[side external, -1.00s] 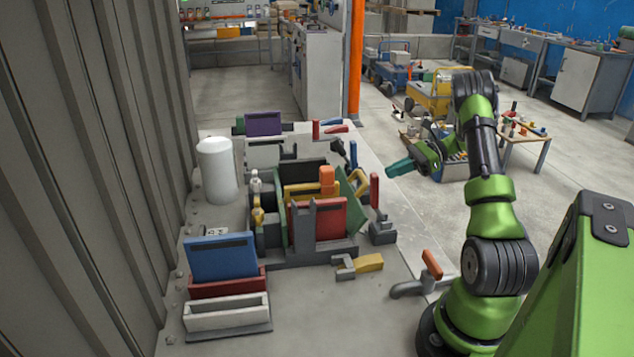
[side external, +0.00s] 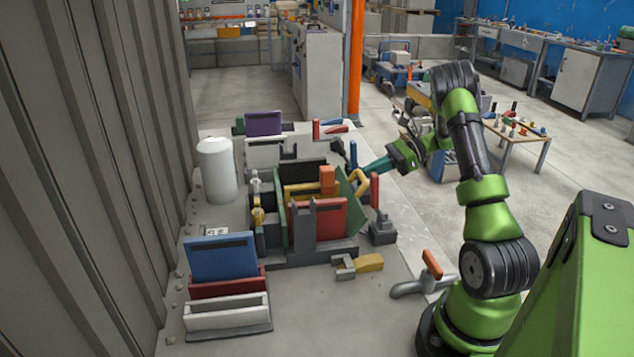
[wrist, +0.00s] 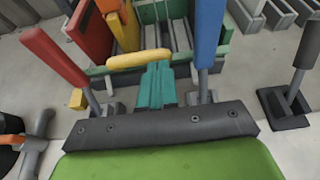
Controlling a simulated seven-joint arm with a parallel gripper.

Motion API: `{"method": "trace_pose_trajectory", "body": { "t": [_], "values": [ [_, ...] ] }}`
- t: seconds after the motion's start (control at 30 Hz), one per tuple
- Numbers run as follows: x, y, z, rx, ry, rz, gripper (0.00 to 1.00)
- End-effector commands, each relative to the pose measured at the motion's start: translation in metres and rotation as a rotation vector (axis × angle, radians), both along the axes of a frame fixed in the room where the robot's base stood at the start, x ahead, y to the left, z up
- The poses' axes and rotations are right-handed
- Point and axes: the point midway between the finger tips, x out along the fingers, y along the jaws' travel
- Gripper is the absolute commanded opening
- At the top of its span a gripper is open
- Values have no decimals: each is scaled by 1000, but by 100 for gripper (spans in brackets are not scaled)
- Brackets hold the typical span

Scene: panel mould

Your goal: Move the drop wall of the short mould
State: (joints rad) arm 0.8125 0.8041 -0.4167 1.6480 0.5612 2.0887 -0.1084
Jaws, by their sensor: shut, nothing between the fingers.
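A mould with a green tilted wall (side external: 345,197) stands mid-bench in the side view. A yellow bar handle (side external: 361,180) is on its right side. In the wrist view the yellow bar (wrist: 140,59) lies in front of a green wall edge (wrist: 222,52). My gripper (side external: 367,170) has teal fingers, shut and empty, just right of the handle. In the wrist view the gripper (wrist: 156,70) points at the bar, its tips close to the bar's right half; contact cannot be told. Which mould is the short one is not clear.
A red lever (wrist: 58,58) and a blue lever (wrist: 207,32) stand either side of my fingers; a grey lever (wrist: 299,65) is farther right. A red panel (side external: 332,218) and orange block (side external: 327,180) are in the mould. A white cylinder (side external: 216,170) stands left.

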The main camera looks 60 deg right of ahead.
Motion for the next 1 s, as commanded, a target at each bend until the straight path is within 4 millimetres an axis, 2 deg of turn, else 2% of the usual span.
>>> {"method": "trace_pose_trajectory", "body": {
  "t": [0.53,1.0],
  "values": [
    [9,9,12,-92,87,3,0],
    [35,36,32,-320,314,5,0]
  ]
}}
